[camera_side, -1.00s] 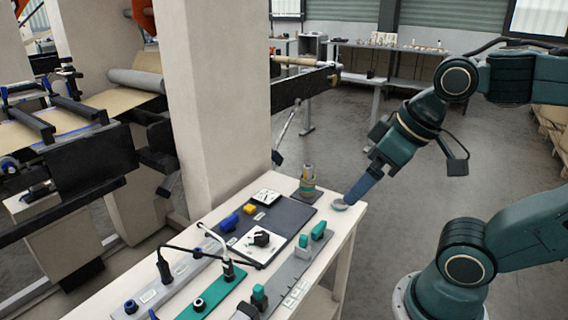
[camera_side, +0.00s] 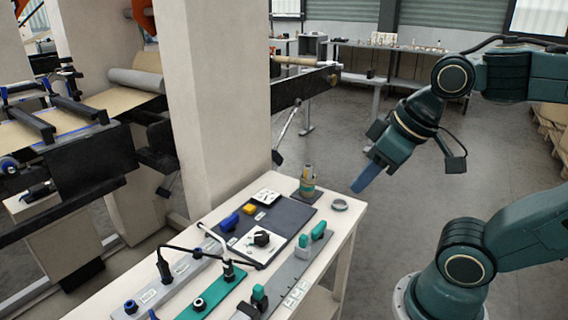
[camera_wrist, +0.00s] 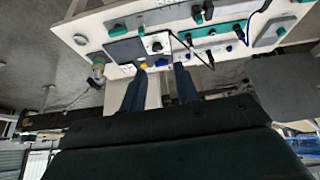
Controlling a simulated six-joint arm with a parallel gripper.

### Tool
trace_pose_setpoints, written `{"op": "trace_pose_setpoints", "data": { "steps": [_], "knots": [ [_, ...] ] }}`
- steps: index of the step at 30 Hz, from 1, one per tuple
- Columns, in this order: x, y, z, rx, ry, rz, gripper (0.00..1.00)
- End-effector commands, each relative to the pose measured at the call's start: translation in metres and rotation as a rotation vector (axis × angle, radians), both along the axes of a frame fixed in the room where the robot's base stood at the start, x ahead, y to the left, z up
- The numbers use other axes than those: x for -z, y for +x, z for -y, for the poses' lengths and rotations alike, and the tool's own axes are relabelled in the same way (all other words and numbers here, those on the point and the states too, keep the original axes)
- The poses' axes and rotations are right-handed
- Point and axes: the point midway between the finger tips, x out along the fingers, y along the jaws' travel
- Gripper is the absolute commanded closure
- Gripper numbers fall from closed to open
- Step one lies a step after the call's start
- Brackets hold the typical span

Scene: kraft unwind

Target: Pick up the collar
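The collar (camera_side: 339,205) is a small grey-green ring lying flat on the white table top near its far right corner. It also shows in the wrist view (camera_wrist: 80,40), at upper left near the table corner. My gripper (camera_side: 356,188) is above the collar and slightly to its right in the side view, apart from it. In the wrist view the two blue fingers of my gripper (camera_wrist: 160,68) stand well apart with nothing between them. The side view shows the fingers overlapping.
A ringed post (camera_side: 308,182) stands upright just left of the collar. A dark mat (camera_side: 283,222) with small parts and a grey rail with teal clamps (camera_side: 310,245) lie nearer. A beige pillar (camera_side: 215,110) rises behind the table. The table's right edge is close to the collar.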

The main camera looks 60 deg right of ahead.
Motion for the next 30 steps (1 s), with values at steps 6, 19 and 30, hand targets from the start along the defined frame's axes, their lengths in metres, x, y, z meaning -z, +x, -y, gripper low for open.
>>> {"op": "trace_pose_setpoints", "data": {
  "steps": [6, 19, 30],
  "knots": [
    [-0.005, 0.02, 0.01, -0.079, -0.064, -0.038, 0.69],
    [-0.004, 0.089, 0.061, -0.397, -0.247, -0.173, 0.69],
    [0.021, 0.143, 0.126, -0.707, -0.344, -0.288, 0.69]
  ]
}}
